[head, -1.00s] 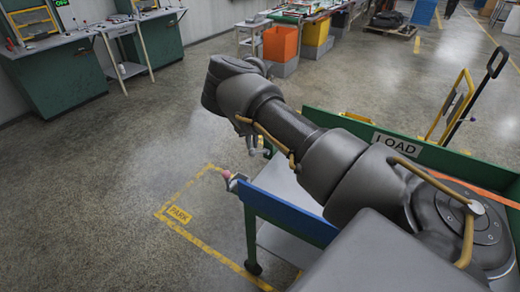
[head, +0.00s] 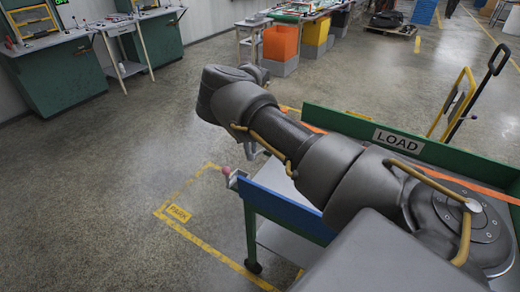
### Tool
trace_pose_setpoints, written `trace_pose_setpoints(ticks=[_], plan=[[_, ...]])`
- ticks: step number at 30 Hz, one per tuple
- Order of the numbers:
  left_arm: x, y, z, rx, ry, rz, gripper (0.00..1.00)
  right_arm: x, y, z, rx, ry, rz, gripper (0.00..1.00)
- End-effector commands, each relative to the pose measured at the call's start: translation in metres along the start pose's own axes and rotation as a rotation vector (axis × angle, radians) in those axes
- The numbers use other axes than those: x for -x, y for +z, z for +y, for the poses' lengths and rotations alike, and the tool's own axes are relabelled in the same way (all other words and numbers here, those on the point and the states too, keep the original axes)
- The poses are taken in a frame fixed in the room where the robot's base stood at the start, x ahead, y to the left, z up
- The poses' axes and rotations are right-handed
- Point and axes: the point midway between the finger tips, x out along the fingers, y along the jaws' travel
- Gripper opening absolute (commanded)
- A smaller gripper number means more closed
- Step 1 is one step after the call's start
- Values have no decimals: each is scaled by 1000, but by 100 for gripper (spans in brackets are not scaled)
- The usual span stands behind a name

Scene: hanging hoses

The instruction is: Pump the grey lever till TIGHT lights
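My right arm reaches in from the lower right, over a cart with a blue front rail (head: 290,212) and a green back board (head: 440,155) marked LOAD. Only a small grey part of my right gripper (head: 251,151) shows below the wrist, near the cart's left end. The arm hides the rest, so I cannot tell whether it is open or holds anything. An orange strap (head: 312,128) runs along the cart, partly behind my arm. I cannot make out the grey lever or a TIGHT light. My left gripper is not in view.
A pink knob (head: 225,171) sits at the cart's left front corner. A yellow floor outline marked PARK (head: 178,213) lies to the left, on clear floor. A yellow-framed hand truck (head: 460,105) stands behind the cart. Green cabinets and benches with bins line the back.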

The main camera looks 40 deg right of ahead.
Motion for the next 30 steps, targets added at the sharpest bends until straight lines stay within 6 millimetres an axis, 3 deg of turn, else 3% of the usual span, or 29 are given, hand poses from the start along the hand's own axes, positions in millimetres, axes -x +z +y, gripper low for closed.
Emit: trace_pose_setpoints(ticks=[14, 30], plan=[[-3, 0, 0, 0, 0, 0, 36, -5, -1, 1, -1, -1, 0, 13], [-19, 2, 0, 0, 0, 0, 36, -34, -6, 8, -1, -1, 0, 13]])
